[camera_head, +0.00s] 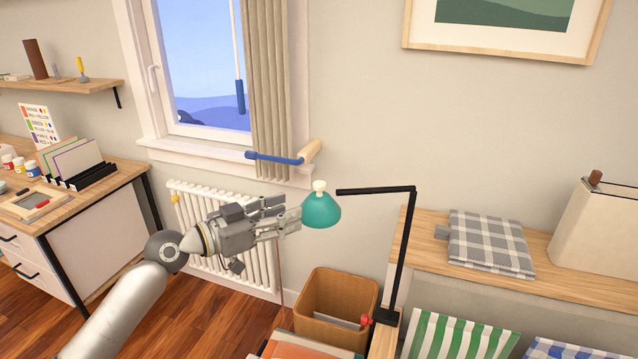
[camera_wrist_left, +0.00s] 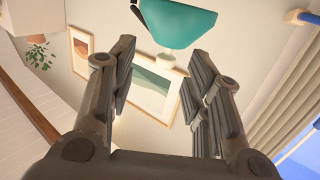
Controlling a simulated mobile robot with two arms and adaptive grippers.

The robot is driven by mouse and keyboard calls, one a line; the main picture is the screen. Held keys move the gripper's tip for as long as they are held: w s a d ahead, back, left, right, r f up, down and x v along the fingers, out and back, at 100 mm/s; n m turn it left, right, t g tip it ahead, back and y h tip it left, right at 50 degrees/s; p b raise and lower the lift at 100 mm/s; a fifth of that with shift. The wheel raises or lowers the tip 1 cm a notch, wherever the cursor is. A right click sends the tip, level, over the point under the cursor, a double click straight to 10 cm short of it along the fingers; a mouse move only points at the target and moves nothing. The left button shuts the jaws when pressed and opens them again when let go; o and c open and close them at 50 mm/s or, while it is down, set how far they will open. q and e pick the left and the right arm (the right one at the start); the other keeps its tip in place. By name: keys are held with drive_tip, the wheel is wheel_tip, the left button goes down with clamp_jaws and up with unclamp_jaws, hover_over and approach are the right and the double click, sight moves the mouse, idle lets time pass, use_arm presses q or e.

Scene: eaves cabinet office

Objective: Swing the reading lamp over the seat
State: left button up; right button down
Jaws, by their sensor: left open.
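The reading lamp has a teal shade (camera_head: 321,212) with a pale knob (camera_head: 320,186) on top and a black jointed arm (camera_head: 403,250), which rises from a base at the bench's left end. The seat is a wooden bench (camera_head: 420,223) with a grey plaid cushion (camera_head: 489,242); the shade hangs left of it. My left gripper (camera_head: 292,214) is open and empty, just left of the shade. Contact cannot be told. My right gripper is not in view.
A wicker basket (camera_head: 337,308) stands on the floor below the shade. A desk (camera_head: 95,200) stands at left. A cream box-like object (camera_head: 600,232) sits on the bench's right end.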

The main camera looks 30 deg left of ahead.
sight(314, 185)
use_arm(q)
drive_tip(key=shift+t, duration=0.4)
drive_tip(key=w+r+p, duration=0.1)
drive_tip(key=w, duration=0.2)
drive_tip(key=w+d+r+p, duration=0.1)
drive_tip(key=w+p, duration=0.1)
drive_tip(key=w, duration=0.1)
drive_tip(key=w+r+p, duration=0.1)
drive_tip(key=w+p, duration=0.1)
drive_tip(key=w, duration=0.1)
drive_tip(key=shift+d, duration=0.3)
drive_tip(key=shift+x, duration=0.85)
drive_tip(key=shift+f, duration=0.15)
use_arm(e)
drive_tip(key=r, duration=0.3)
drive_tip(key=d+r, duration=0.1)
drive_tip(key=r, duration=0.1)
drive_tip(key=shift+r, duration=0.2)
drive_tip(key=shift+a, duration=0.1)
use_arm(q)
drive_tip(key=shift+c, duration=0.7)
clamp_jaws()
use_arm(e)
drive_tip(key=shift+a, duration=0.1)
